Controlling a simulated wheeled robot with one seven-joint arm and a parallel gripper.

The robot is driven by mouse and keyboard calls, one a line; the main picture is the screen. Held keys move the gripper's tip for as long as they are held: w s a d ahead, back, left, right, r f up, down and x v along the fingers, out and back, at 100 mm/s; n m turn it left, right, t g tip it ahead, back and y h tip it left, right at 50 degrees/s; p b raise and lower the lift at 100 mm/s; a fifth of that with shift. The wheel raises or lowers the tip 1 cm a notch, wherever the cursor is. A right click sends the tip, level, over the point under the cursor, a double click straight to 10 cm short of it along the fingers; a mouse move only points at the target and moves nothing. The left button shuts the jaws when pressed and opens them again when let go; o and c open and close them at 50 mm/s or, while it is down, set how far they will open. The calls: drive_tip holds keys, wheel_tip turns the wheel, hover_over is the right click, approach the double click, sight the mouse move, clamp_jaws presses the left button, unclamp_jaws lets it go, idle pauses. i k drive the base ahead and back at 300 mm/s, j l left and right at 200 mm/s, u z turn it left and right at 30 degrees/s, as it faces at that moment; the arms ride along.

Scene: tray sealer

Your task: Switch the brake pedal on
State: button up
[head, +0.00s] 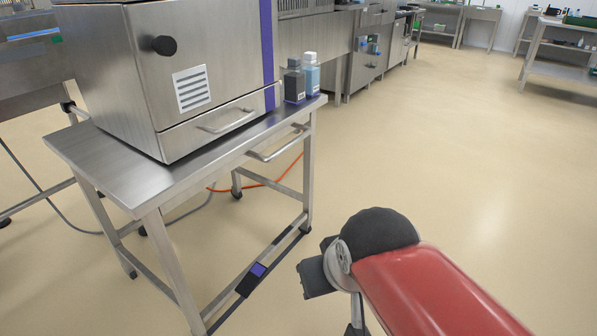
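The pedal appears to be a dark bar with a purple pad (257,271), low on the front lower rail of the steel table. It looks roughly level with that rail; I cannot tell its on or off position. My red arm with its black joint reaches in from the bottom right. A dark block (316,277) at its end, right of the pad, may be part of my gripper. It is apart from the pad in the picture. No fingertips can be made out.
The wheeled steel table (100,160) carries the tray sealer (140,75) and two bottles (303,80). A drawer handle (278,146) sticks out at its front. An orange hose (262,180) lies beneath. The floor to the right (450,170) is clear.

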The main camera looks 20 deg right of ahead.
sight(245, 286)
drive_tip(key=i+j, duration=0.15)
drive_tip(key=j, duration=0.2)
drive_tip(key=i+j, duration=0.2)
drive_tip(key=j, duration=0.2)
drive_tip(key=i+j, duration=0.15)
drive_tip(key=j, duration=0.2)
